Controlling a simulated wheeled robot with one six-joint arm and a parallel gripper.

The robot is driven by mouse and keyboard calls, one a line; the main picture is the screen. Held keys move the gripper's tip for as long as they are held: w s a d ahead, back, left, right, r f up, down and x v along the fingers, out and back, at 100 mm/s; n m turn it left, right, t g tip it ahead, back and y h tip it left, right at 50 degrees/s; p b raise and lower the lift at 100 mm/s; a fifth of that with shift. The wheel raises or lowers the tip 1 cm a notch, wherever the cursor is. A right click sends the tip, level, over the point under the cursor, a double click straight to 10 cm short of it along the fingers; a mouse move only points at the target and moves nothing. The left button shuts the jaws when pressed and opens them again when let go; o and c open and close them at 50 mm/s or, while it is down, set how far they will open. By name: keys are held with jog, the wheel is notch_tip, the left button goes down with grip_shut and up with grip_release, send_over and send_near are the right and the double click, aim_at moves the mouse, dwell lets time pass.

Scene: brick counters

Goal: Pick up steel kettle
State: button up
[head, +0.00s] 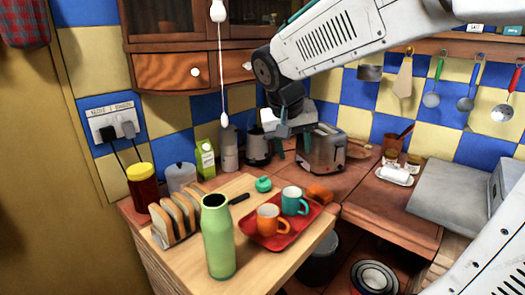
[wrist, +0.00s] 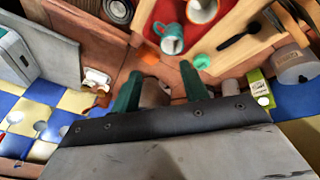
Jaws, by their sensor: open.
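The steel kettle (head: 258,147) stands upright at the back of the wooden counter in the head view, with a dark upper part, left of the toaster. In the wrist view the two green fingers of my gripper (wrist: 160,88) are apart. A brownish-grey rounded shape shows between them; I cannot tell whether it is the kettle or the toaster. Nothing is seen gripped.
The toaster (head: 325,151) is close right of my gripper. A grey canister (head: 229,149) and a green-white carton (head: 205,159) stand left of the kettle. In front, a wooden board (head: 283,262) bears a red tray (head: 262,239) with mugs, a green bottle (head: 218,240) and a toast rack.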

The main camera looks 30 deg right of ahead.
jog(key=w+d+f+m+h, duration=0.15)
jog(key=w+d, duration=0.25)
jog(key=w, duration=0.6)
jog(key=w+d+f+m+h, duration=0.1)
jog(key=w+d+f+m, duration=0.15)
jog(key=w, duration=0.75)
jog(key=m+t+h, duration=0.2)
send_near(273, 145)
jog(key=s, duration=0.3)
jog(key=w+d+f, duration=0.1)
jog(key=w+f, duration=0.1)
jog(key=w+d+f, duration=0.2)
jog(key=shift+w+d, duration=0.15)
jog(key=shift+w, duration=0.2)
jog(key=x, duration=0.6)
jog(key=shift+w+r, duration=0.1)
jog(key=shift+w, duration=0.2)
grip_shut()
jog(key=shift+r, duration=0.1)
